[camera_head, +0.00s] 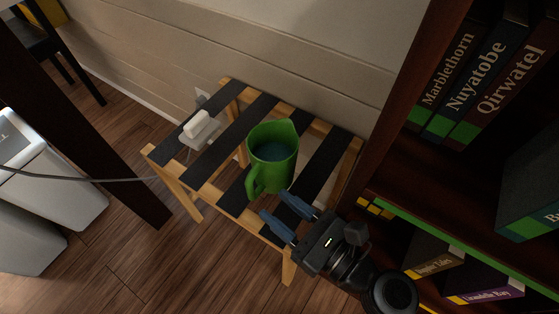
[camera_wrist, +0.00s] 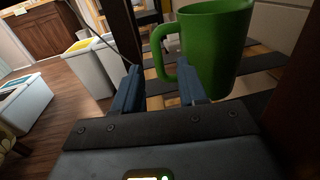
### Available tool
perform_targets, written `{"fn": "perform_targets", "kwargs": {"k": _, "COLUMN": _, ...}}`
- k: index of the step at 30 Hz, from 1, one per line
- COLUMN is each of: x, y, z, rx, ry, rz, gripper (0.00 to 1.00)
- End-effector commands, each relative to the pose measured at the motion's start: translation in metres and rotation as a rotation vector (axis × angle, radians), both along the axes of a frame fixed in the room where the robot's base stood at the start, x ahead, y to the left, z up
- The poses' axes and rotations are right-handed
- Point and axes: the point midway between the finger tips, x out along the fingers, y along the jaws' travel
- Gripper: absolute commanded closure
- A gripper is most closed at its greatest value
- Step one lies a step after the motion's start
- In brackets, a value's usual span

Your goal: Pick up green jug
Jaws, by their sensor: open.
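The green jug (camera_head: 274,156) stands upright on a small wooden rack with black slats (camera_head: 222,151). Its handle (camera_head: 254,183) faces the front, toward my gripper. My gripper (camera_head: 275,212) is open, its two blue fingers pointing at the jug from the front right. In the wrist view the jug (camera_wrist: 213,44) rises beyond the right finger, with its handle between the two fingertips of my gripper (camera_wrist: 163,84). I cannot tell whether a finger touches the jug. The jug's base is partly hidden behind the right finger in the wrist view.
A white object (camera_head: 199,129) lies on the rack left of the jug. A bookcase with books (camera_head: 490,80) stands close on the right. A dark post (camera_head: 95,130) and white bins (camera_head: 40,190) are on the left. A wall (camera_head: 200,50) runs behind the rack.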

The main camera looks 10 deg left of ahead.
Motion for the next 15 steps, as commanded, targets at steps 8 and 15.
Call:
{"fn": "perform_targets", "kwargs": {"k": 8, "x": 0.011, "y": 0.026, "z": 0.002, "rx": 0.007, "ry": 0.003, "rz": 0.006, "gripper": 0.58}}
{"fn": "perform_targets", "kwargs": {"k": 15, "x": 0.022, "y": 0.056, "z": 0.005, "rx": 0.006, "ry": 0.001, "rz": 0.006, "gripper": 0.58}}
